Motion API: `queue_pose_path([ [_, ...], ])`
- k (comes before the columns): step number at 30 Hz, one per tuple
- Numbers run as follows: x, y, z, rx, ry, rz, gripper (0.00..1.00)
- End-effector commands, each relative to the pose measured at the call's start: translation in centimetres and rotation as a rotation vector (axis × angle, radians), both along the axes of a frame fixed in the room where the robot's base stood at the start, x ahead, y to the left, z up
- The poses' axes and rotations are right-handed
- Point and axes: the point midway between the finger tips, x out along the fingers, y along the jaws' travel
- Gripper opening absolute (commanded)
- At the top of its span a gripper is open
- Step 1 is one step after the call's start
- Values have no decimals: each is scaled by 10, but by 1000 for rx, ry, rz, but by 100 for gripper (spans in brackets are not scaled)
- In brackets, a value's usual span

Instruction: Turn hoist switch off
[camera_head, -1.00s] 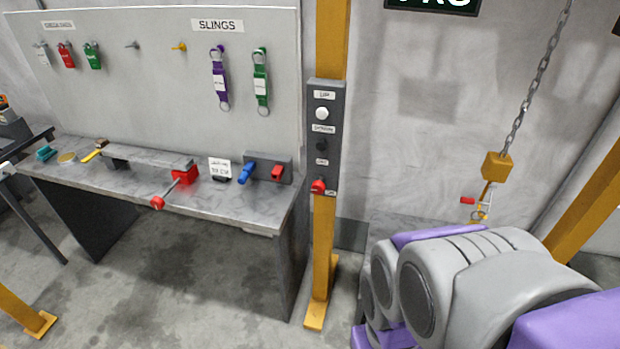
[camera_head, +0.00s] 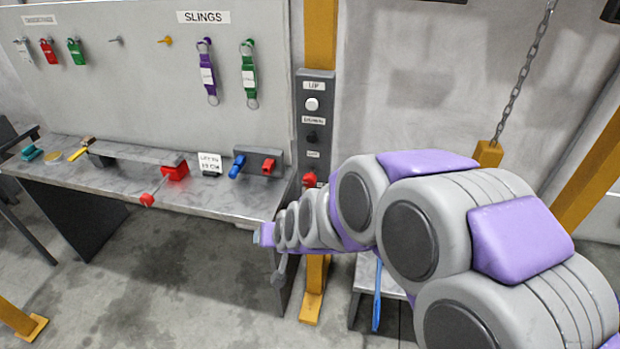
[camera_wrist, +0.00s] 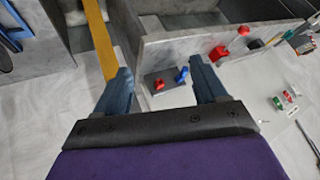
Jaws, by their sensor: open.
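The dark grey control box (camera_head: 315,110) is on the yellow post in the head view. It carries a white button (camera_head: 312,104), a black knob (camera_head: 312,137) and, low down, a red switch (camera_head: 309,180). My arm passes close by the red switch in the picture and covers the box's lower end. My gripper (camera_wrist: 158,62) is open in the wrist view, with nothing between its two blue-grey fingers. In the head view my arm's end is at the bench's right end, left of the post and lower than the switch. The red switch cannot be made out in the wrist view.
The bench (camera_head: 225,200) bears a block with a blue handle (camera_head: 238,162) and a red handle (camera_head: 268,165), and a red clamp (camera_head: 175,172). The yellow post (camera_head: 320,35) stands beside it. A chain (camera_head: 520,80) hangs at right. Slings hang above the bench.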

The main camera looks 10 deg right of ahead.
Motion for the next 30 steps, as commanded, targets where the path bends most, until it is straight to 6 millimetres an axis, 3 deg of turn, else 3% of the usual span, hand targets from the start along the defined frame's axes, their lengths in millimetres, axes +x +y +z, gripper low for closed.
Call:
queue_pose_path([
  [6, 71, 7, -29, 28, -207, -149, 71],
  [15, 131, -22, -66, -51, -505, -375, 71],
  [21, 141, -52, -84, -173, -705, -498, 71],
  [30, 136, -77, -88, -303, -888, -568, 71],
])
